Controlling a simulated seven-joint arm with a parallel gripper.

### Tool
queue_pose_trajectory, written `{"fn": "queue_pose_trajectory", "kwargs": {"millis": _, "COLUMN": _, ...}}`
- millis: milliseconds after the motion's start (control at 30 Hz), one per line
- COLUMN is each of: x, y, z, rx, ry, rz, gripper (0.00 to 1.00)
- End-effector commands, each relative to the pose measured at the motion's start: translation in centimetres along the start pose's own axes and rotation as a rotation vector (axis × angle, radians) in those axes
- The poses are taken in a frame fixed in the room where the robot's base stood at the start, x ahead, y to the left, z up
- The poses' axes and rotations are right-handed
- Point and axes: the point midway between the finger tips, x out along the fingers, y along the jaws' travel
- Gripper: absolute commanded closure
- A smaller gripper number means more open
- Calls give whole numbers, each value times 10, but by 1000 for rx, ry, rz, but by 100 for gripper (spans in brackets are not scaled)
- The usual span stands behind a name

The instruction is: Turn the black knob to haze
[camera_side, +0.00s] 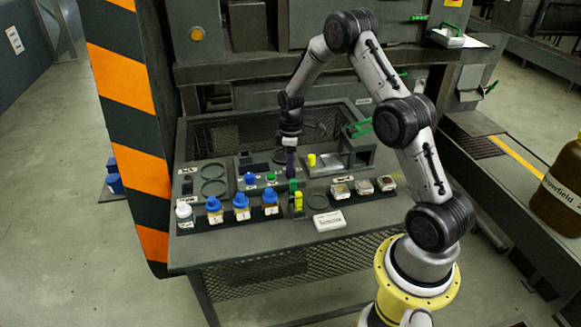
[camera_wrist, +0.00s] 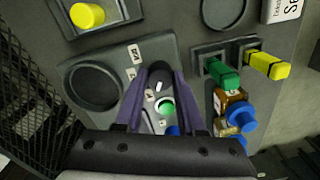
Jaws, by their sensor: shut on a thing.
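The black knob (camera_wrist: 159,76) shows in the wrist view, with a white pointer mark on its face. It sits on a grey panel with small white labels around it, too small to read surely. My gripper (camera_wrist: 158,84) has its two purple fingers on either side of the knob, shut on it. In the side view my gripper (camera_side: 290,170) points straight down at the panel on the table, and the knob is hidden there by the fingers.
A green button (camera_wrist: 167,107) and a blue knob (camera_wrist: 172,131) lie close to the fingers. Green (camera_wrist: 224,77) and yellow (camera_wrist: 268,65) handles stand to the right. Several blue-capped bottles (camera_side: 241,208) line the table's front. A yellow knob (camera_wrist: 87,15) is at upper left.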

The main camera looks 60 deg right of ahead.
Motion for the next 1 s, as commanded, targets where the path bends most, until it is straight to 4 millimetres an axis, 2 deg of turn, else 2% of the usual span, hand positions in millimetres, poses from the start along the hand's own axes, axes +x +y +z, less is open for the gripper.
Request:
{"fn": "queue_pose_trajectory", "kwargs": {"millis": 467, "x": -1, "y": 0, "z": 0, "rx": 54, "ry": 3, "rz": -1, "gripper": 100}}
{"fn": "queue_pose_trajectory", "kwargs": {"millis": 667, "x": -1, "y": 0, "z": 0, "rx": 177, "ry": 8, "rz": -1, "gripper": 100}}
{"fn": "queue_pose_trajectory", "kwargs": {"millis": 1000, "x": -2, "y": 0, "z": 0, "rx": 489, "ry": 23, "rz": 1, "gripper": 100}}
